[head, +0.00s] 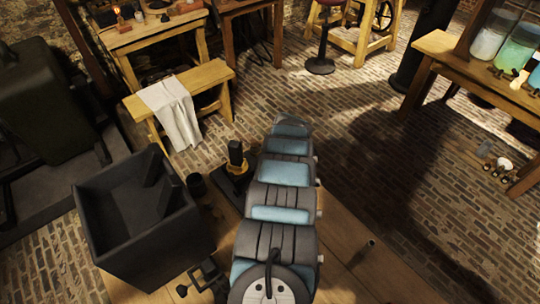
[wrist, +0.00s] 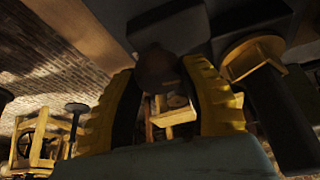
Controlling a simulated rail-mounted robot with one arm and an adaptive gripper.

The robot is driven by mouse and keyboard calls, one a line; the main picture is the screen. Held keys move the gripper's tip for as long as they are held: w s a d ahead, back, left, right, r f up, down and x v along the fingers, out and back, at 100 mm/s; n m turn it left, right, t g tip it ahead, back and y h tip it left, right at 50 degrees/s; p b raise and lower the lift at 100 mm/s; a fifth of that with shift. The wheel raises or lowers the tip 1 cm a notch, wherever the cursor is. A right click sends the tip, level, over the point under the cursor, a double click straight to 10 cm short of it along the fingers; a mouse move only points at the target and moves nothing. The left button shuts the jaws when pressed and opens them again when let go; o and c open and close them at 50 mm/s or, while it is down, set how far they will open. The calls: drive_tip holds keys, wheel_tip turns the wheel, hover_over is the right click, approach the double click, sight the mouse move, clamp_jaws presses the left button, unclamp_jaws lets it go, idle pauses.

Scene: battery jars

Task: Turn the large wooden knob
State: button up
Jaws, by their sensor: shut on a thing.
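In the wrist view, a dark brown rounded knob (wrist: 157,68), which looks like the large wooden knob, sits between the tips of my two yellow ribbed fingers. My gripper (wrist: 162,72) is shut on it, with one finger on each side. The knob is in deep shadow, so its grain and any turn marks cannot be made out. In the head view my arm runs up the middle and hides both the knob and my gripper.
A black post with a yellow collar (head: 236,160) stands left of my arm, beside an open black box (head: 140,215) on the wooden table (head: 375,275). A bench with a white cloth (head: 172,112) stands behind. Jars (head: 522,48) are on a table at right.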

drive_tip(key=m+p, duration=0.1)
drive_tip(key=m, duration=0.1)
drive_tip(key=m+h+p, duration=0.1)
drive_tip(key=m, duration=0.1)
drive_tip(key=shift+a+t+h, duration=0.15)
drive_tip(key=shift+t+h, duration=0.15)
drive_tip(key=m+h, duration=0.1)
drive_tip(key=m, duration=0.2)
drive_tip(key=shift+p, duration=0.4)
drive_tip(key=shift+f+m+h, duration=0.15)
drive_tip(key=shift+m+h, duration=0.15)
drive_tip(key=shift+m, duration=0.4)
drive_tip(key=shift+m+h+b, duration=0.3)
drive_tip(key=shift+m+b, duration=0.45)
drive_tip(key=shift+m, duration=0.05)
drive_tip(key=shift+f+m+h+b, duration=0.2)
drive_tip(key=shift+m+h+b, duration=0.1)
drive_tip(key=shift+m+b, duration=0.65)
drive_tip(key=m+g+b, duration=0.1)
drive_tip(key=m+b, duration=0.1)
drive_tip(key=b, duration=0.4)
drive_tip(key=shift+m+h, duration=0.25)
drive_tip(key=shift+h, duration=0.15)
drive_tip(key=shift+b, duration=0.3)
drive_tip(key=shift+r+m+g+b, duration=0.2)
drive_tip(key=shift+m+g+b, duration=0.1)
drive_tip(key=shift+m+b, duration=0.4)
drive_tip(key=shift+r, duration=0.1)
